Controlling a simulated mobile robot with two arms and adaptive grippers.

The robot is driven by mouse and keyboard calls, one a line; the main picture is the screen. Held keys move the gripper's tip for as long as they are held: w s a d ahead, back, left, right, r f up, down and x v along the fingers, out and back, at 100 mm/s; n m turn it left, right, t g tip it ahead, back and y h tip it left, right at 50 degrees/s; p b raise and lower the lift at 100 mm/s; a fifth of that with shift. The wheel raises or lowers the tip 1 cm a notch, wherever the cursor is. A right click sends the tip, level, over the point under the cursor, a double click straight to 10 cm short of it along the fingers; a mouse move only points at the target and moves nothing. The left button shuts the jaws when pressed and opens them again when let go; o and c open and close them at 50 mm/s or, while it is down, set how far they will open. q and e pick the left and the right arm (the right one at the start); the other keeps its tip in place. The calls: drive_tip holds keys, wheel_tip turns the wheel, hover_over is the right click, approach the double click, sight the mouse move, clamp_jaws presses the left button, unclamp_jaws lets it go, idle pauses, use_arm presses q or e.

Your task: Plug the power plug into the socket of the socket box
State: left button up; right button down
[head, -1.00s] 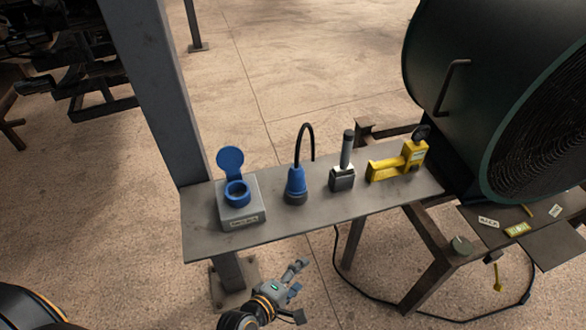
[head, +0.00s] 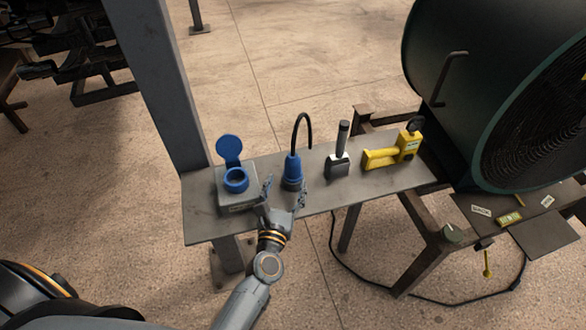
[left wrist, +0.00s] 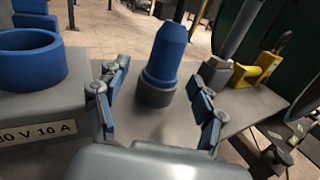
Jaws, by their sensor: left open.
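The blue power plug (head: 292,172) stands upright on the grey shelf, its grey end down and a black cable curving up from its top. The socket box (head: 222,200) is a grey box with a blue round socket (head: 236,179) and a raised blue lid, left of the plug. My left gripper (head: 284,191) is open at the shelf's front edge, just in front of the plug. In the left wrist view the plug (left wrist: 166,58) stands between the two spread fingers (left wrist: 160,105), apart from both. The socket (left wrist: 30,62) shows at the left there. My right gripper is not seen.
The shelf (head: 320,200) also holds a grey-handled tool (head: 338,160) and a yellow device (head: 393,153) right of the plug. A post (head: 160,90) rises behind the shelf's left end. A large dark drum (head: 470,90) stands at the right.

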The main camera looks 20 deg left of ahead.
sight(291, 175)
use_arm(q)
drive_tip(key=shift+w+f, duration=0.15)
drive_tip(key=shift+w, duration=1.45)
drive_tip(key=shift+w+f, duration=0.1)
drive_tip(key=shift+w, duration=1.45)
drive_tip(key=shift+s, duration=0.1)
drive_tip(key=shift+c, duration=0.4)
drive_tip(key=c, duration=1.3)
